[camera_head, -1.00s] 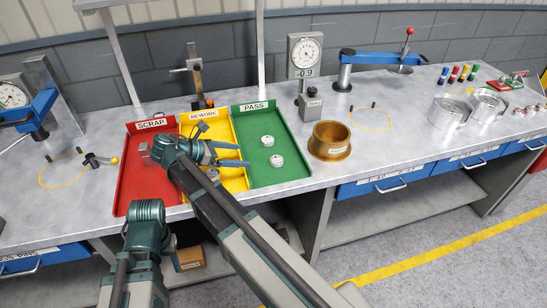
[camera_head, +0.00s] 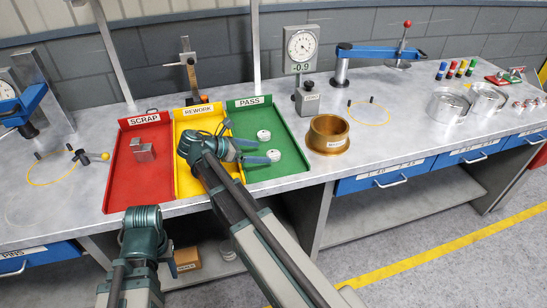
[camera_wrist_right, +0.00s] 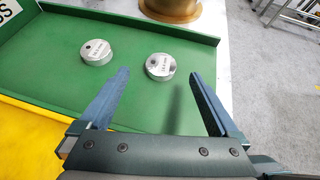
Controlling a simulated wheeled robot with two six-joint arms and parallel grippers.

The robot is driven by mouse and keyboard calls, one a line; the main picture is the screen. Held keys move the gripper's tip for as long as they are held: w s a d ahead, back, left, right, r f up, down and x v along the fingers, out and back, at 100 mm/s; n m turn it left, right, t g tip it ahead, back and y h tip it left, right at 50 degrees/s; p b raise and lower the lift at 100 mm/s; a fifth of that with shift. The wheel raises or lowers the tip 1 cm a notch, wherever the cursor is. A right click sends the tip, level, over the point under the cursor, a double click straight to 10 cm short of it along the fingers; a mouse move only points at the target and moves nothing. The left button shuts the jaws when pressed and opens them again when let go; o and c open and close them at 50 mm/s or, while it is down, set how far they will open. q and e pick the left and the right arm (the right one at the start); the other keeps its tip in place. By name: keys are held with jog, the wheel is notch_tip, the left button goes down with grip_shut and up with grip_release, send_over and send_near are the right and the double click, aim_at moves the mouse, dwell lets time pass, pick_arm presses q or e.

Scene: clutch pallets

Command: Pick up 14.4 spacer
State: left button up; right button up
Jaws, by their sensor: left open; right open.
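Two pale round metal spacers lie apart in the green PASS tray (camera_head: 290,168). The far one (camera_head: 263,135) and the near one (camera_head: 273,155) show in the head view. In the right wrist view, one spacer (camera_wrist_right: 96,52) is at the left and the other (camera_wrist_right: 160,67) is ahead, between the lines of the two fingers. Their labels are too small to read surely. My right gripper (camera_head: 266,150) is open and empty over the tray, its blue fingers close to the spacers. It also shows in the right wrist view (camera_wrist_right: 160,75).
The yellow REWORK tray (camera_head: 187,184) and red SCRAP tray (camera_head: 122,185) lie to the left; grey metal pieces (camera_head: 143,150) sit in the red one. A brass ring (camera_head: 328,135) stands right of the green tray. A dial gauge stand (camera_head: 301,50) is behind it.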

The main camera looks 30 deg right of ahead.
aim_at(273, 154)
jog(key=b+x, duration=0.2)
jog(key=x, duration=0.2)
jog(key=shift+s+d+f, duration=0.1)
jog(key=shift+s+f, duration=0.05)
jog(key=shift+f, duration=0.2)
jog(key=shift+r, duration=0.1)
grip_shut()
